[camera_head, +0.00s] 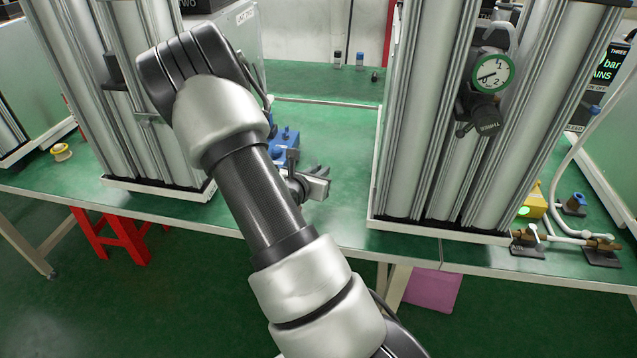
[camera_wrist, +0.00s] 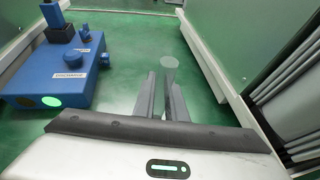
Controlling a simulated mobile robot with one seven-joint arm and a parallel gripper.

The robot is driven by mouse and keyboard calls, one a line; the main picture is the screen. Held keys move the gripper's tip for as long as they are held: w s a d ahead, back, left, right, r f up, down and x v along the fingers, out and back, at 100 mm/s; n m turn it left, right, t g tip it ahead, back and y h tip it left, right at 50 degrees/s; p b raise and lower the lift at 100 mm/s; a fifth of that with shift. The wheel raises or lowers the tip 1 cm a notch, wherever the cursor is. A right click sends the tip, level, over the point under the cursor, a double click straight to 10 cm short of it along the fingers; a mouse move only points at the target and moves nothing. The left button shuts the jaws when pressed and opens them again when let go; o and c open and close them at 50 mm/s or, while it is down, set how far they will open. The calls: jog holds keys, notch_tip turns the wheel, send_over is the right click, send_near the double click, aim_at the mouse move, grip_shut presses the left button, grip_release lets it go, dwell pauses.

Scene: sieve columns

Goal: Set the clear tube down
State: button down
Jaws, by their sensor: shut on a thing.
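The clear tube (camera_wrist: 169,70) is a pale, see-through cylinder in the wrist view. It stands out between the two fingers of my gripper (camera_wrist: 162,88), which is shut on it. Its lower part is hidden by the fingers. In the head view my gripper (camera_head: 318,182) is over the green bench between the two column stands. I cannot make out the tube there. I cannot tell whether the tube touches the bench.
A blue device (camera_wrist: 72,72) stands left of my gripper; it also shows behind my arm in the head view (camera_head: 286,143). Column stands rise at left (camera_head: 160,150) and right (camera_head: 440,130). Small bottles (camera_head: 360,60) stand at the back.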

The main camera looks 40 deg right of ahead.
jog(key=shift+f+b, duration=0.35)
jog(key=shift+f, duration=1.35)
jog(key=c, duration=1.8)
grip_release()
jog(key=shift+r, duration=0.1)
